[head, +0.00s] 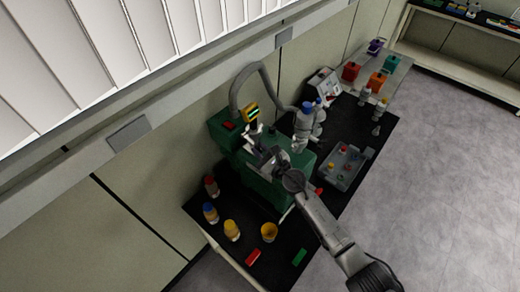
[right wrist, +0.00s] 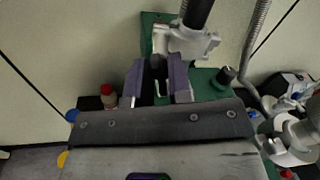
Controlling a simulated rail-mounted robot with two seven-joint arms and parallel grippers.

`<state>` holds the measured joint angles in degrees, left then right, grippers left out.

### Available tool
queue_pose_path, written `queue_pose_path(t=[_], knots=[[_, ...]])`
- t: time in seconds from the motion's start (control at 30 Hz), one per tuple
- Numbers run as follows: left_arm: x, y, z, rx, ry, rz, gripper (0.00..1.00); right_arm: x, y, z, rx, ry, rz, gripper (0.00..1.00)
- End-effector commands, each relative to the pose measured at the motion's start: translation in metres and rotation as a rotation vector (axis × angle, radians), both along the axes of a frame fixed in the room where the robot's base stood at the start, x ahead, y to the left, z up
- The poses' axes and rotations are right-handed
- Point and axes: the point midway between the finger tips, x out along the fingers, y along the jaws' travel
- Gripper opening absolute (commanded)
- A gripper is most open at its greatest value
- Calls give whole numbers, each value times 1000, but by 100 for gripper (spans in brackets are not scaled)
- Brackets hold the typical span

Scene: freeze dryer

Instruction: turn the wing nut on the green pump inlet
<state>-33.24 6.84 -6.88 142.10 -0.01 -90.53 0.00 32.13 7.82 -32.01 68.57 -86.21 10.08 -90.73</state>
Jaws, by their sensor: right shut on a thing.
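The green pump (head: 268,190) stands on the black bench top; part of its green body (right wrist: 207,84) also shows in the right wrist view. A pale metal clamp (right wrist: 196,43) sits around the inlet at the foot of a dark pipe (right wrist: 199,12). My right gripper (head: 260,154) is over the pump at the inlet. In the right wrist view its two fingers (right wrist: 157,84) are shut on a small dark piece, the wing nut (right wrist: 157,66), at the clamp's left side. The fingers hide part of the nut, and its turn angle is unclear. My left gripper is not in view.
Bottles with red, blue and yellow caps (head: 231,230) and a yellow cup (head: 269,232) stand left and in front of the pump. A grey tray (head: 345,180) lies to its right. A grey hose (head: 236,88) arches behind it, near glassware (head: 306,125).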

Motion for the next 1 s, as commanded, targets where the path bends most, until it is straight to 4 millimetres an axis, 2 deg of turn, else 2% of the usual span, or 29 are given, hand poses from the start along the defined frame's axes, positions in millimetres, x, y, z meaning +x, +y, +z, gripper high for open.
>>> queue_pose_path(t=[0.4,0.43,0.7,1.0], knots=[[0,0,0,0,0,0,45,0,0,-1,6,5,0,0],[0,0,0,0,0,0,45,0,0,-1,6,5,0,20],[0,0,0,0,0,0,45,0,0,0,5,5,0,46],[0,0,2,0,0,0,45,-3,-3,0,5,5,0,46]])
